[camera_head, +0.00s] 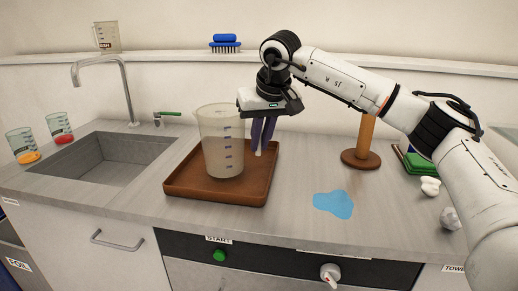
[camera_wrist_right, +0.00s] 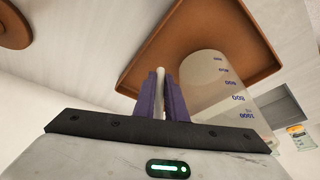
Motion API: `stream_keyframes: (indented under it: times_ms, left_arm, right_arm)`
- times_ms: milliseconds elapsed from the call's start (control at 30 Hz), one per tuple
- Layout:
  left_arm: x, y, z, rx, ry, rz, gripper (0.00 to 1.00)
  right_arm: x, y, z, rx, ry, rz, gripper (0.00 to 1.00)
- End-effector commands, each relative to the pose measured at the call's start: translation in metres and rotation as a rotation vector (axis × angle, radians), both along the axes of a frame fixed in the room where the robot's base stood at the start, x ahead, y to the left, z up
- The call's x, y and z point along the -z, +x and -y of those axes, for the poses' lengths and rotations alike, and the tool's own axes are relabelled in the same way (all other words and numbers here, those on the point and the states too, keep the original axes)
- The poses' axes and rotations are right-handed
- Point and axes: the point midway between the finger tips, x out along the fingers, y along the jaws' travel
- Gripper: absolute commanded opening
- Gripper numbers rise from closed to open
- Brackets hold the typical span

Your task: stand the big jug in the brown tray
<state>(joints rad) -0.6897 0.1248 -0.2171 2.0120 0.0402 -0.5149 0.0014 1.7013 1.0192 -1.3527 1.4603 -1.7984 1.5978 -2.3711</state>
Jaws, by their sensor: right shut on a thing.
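The big jug (camera_head: 222,145), clear with dark measuring marks, is upright within the rim of the brown tray (camera_head: 190,190). I cannot tell if its base touches the tray floor or is just above it. My right gripper (camera_head: 263,138) is shut on the jug's pale handle, on the jug's right side, with its purple fingers pointing down. In the right wrist view the fingers (camera_wrist_right: 161,90) close around the handle, with the jug (camera_wrist_right: 222,85) beside them and the tray (camera_wrist_right: 185,30) behind. My left gripper is not in view.
A blue puddle (camera_head: 333,204) and a wooden stand (camera_head: 362,155) are to the right. A shelf runs behind.

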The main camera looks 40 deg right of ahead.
Motion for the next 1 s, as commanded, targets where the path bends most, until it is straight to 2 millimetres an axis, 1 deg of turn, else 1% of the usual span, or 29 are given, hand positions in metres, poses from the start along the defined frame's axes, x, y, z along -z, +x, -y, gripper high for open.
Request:
stream_keyframes:
  times_ms: [33, 100, 500, 533, 600, 633, 900, 1000]
  left_arm:
    - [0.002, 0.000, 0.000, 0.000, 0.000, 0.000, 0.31]
    - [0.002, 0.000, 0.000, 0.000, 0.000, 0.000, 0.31]
    - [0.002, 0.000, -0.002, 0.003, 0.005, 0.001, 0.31]
    - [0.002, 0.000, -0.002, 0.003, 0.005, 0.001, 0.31]
    - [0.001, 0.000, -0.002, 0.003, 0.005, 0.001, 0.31]
    - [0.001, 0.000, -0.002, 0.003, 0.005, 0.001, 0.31]
    - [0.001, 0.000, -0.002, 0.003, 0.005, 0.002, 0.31]
    - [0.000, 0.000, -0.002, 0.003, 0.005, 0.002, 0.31]
  right_arm:
    - [0.007, 0.000, 0.000, 0.000, 0.001, 0.001, 0.00]
    - [0.013, 0.000, 0.000, 0.001, 0.001, 0.002, 0.00]
    - [0.017, 0.000, 0.000, 0.000, 0.001, 0.003, 0.00]
    - [0.017, 0.000, 0.000, 0.001, 0.001, 0.001, 0.14]
    - [0.017, 0.000, 0.000, 0.001, 0.001, 0.002, 0.26]
    - [0.017, 0.000, 0.000, 0.001, 0.001, 0.001, 0.30]
    - [0.017, 0.000, 0.000, 0.001, 0.001, 0.002, 0.30]
    - [0.012, 0.000, 0.000, 0.000, 0.000, 0.003, 0.30]
